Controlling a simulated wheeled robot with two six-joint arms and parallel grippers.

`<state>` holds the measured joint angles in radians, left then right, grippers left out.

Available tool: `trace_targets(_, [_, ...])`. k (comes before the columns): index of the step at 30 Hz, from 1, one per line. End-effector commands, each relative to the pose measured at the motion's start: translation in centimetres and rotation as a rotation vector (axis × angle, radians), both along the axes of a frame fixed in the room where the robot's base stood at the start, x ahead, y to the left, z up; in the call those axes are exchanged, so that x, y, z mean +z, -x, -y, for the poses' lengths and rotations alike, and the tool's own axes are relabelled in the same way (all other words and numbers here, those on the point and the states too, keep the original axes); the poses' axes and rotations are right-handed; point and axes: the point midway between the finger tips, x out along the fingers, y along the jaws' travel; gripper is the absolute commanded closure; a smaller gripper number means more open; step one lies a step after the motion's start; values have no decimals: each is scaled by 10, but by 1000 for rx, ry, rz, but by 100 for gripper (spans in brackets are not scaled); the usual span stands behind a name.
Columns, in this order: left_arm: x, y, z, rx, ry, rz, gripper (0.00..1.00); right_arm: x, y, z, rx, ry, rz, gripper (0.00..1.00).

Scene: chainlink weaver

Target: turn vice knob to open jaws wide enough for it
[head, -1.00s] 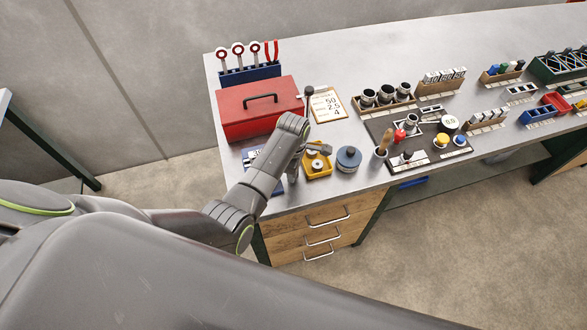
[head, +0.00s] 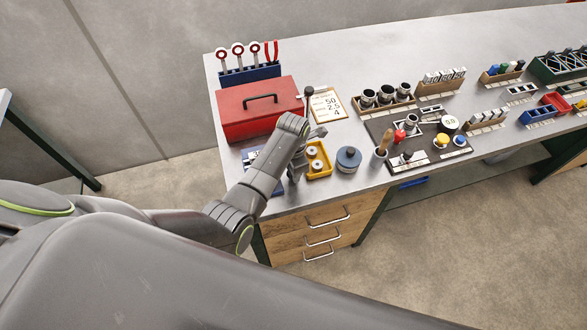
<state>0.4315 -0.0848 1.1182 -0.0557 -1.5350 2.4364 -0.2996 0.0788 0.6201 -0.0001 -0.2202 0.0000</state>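I cannot clearly pick out the vice. A small metal fixture (head: 411,121) with a red knob (head: 399,136) beside it stands on a dark board (head: 375,126) right of centre, but I cannot tell whether it is the vice. My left gripper (head: 309,140) is over the left part of the bench, beside a yellow tray (head: 326,171) that holds round metal pieces (head: 316,167). Its fingers are small and partly hidden by my own wrist, so I cannot tell whether they are open or shut. My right gripper is out of view.
A red toolbox (head: 245,120) stands behind my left arm. A blue-grey round pot (head: 349,158) and a cup with a wooden-handled tool (head: 379,158) stand right of the tray. A blue item (head: 249,155) is partly hidden by the arm. The front bench edge is close.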

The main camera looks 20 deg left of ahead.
Motion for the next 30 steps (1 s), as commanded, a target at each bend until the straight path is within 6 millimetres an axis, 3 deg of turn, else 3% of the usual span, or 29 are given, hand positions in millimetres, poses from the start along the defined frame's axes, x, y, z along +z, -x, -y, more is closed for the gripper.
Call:
trace_targets(16, [-1, 1, -2, 28, -4, -4, 91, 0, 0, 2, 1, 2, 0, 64])
trace_targets(17, [-1, 1, -2, 28, -4, -5, 67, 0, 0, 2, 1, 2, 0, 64])
trace_targets(19, [-1, 1, -2, 27, -3, -4, 59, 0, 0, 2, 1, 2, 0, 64])
trace_targets(30, [6, -5, 0, 22, -1, 1, 59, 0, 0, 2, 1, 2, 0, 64])
